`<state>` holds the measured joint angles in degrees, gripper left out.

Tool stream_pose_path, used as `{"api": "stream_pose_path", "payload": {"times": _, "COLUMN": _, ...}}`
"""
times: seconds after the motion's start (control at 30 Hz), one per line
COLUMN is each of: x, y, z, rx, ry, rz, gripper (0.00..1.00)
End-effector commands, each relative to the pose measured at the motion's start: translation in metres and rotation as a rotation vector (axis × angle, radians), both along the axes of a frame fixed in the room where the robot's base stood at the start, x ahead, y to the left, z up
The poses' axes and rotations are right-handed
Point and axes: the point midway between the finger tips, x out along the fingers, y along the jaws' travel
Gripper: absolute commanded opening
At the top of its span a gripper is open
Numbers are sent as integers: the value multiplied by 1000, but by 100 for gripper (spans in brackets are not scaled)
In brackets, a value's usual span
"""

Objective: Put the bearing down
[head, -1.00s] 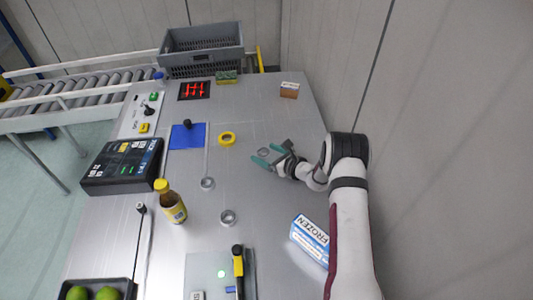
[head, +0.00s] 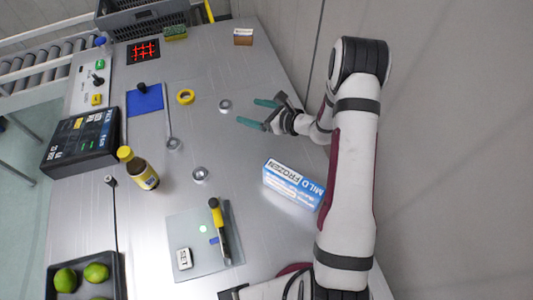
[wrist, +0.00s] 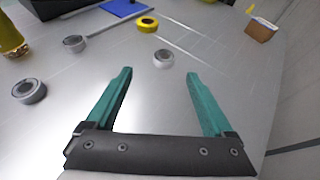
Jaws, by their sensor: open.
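A small silver bearing ring (head: 225,104) lies flat on the grey metal table, just beyond my fingertips. It also shows in the wrist view (wrist: 163,58), ahead of the gap between the fingers and apart from them. Two similar silver rings lie to its left and nearer in the head view, one here (head: 173,143) and one here (head: 200,174). My gripper (head: 250,111) has green fingers spread apart with nothing between them. Its open fingers also show in the wrist view (wrist: 158,74).
A yellow ring (head: 186,97) and a blue mat (head: 146,100) lie left of the bearing. A brown bottle (head: 143,170) stands on the left. A Frozen box (head: 293,184) lies near my arm. A small brown box (head: 243,37) sits at the back. Bare table surrounds the bearing.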

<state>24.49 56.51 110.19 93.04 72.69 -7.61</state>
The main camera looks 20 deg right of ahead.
Motion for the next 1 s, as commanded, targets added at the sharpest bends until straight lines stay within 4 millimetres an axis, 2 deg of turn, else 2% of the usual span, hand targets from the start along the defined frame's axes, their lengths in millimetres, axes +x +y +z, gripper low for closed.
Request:
{"api": "stream_pose_path", "payload": {"times": 0.07, "x": -7, "y": 25, "z": 34, "rx": -36, "ry": -42, "rz": 119, "gripper": 87}}
{"api": "stream_pose_path", "payload": {"times": 0.17, "x": -53, "y": 84, "z": 102, "rx": -152, "ry": -128, "rz": 440, "gripper": 87}}
{"api": "stream_pose_path", "payload": {"times": 0.2, "x": -84, "y": 107, "z": 127, "rx": -218, "ry": -162, "rz": 594, "gripper": 87}}
{"api": "stream_pose_path", "payload": {"times": 0.27, "x": -139, "y": 133, "z": 155, "rx": -340, "ry": -204, "rz": 827, "gripper": 87}}
{"api": "stream_pose_path", "payload": {"times": 0.3, "x": -179, "y": 142, "z": 168, "rx": -434, "ry": -227, "rz": 980, "gripper": 87}}
{"api": "stream_pose_path", "payload": {"times": 0.37, "x": -237, "y": 142, "z": 177, "rx": -596, "ry": -253, "rz": 1194, "gripper": 87}}
{"api": "stream_pose_path", "payload": {"times": 0.4, "x": -272, "y": 135, "z": 179, "rx": -710, "ry": -260, "rz": 1320, "gripper": 87}}
{"api": "stream_pose_path", "payload": {"times": 0.5, "x": -331, "y": 103, "z": 175, "rx": -973, "ry": -256, "rz": 1547, "gripper": 87}}
{"api": "stream_pose_path", "payload": {"times": 0.6, "x": -358, "y": 75, "z": 171, "rx": -1155, "ry": -237, "rz": 1661, "gripper": 87}}
{"api": "stream_pose_path", "payload": {"times": 0.7, "x": -366, "y": 61, "z": 169, "rx": -1234, "ry": -225, "rz": 1702, "gripper": 87}}
{"api": "stream_pose_path", "payload": {"times": 1.0, "x": -367, "y": 59, "z": 169, "rx": -1241, "ry": -220, "rz": 1707, "gripper": 87}}
